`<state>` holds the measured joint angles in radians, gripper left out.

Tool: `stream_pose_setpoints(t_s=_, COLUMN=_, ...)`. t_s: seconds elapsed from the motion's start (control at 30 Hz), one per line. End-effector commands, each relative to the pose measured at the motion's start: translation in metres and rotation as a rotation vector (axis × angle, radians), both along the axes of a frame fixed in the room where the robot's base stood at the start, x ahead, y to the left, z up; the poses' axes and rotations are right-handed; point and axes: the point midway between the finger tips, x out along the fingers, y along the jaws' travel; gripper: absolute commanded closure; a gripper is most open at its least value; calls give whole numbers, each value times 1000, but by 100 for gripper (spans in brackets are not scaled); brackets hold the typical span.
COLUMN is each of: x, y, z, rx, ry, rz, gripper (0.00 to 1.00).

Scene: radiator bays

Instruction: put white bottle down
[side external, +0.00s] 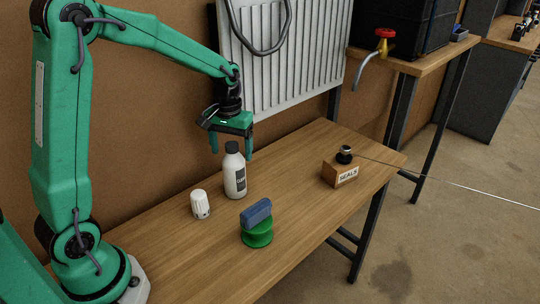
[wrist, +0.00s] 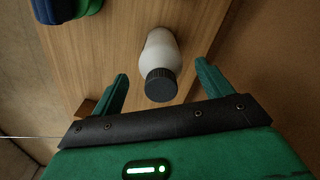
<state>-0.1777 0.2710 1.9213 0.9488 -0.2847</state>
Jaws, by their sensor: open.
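The white bottle (side external: 235,173) with a black cap and a dark label stands upright on the wooden table. In the wrist view the bottle (wrist: 160,52) shows with its cap towards me, between and just beyond my fingertips. My gripper (side external: 232,145) is open and points down just above the bottle, with a green finger to each side of the cap. My gripper also shows in the wrist view (wrist: 160,80), its fingers apart and clear of the bottle.
A white radiator valve knob (side external: 200,204) stands left of the bottle. A blue block (side external: 256,212) sits on a green spool (side external: 257,234) in front. A wooden block marked SEALS (side external: 341,173) carries a black and silver part. A white radiator (side external: 285,60) stands behind. The table between is clear.

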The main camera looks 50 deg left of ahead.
Motion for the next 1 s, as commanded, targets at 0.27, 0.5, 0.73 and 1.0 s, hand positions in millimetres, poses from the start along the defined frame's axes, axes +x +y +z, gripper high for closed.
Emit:
stream_pose_setpoints(t_s=0.27, x=1, y=0, z=47, rx=1, ry=-4, rz=0, gripper=22)
stream_pose_setpoints(t_s=0.5, x=0, y=0, z=71, rx=0, ry=0, rz=0, gripper=22)
stream_pose_setpoints(t_s=0.73, x=0, y=0, z=77, rx=0, ry=0, rz=0, gripper=22)
stream_pose_setpoints(t_s=1.0, x=0, y=0, z=77, rx=0, ry=0, rz=0, gripper=22)
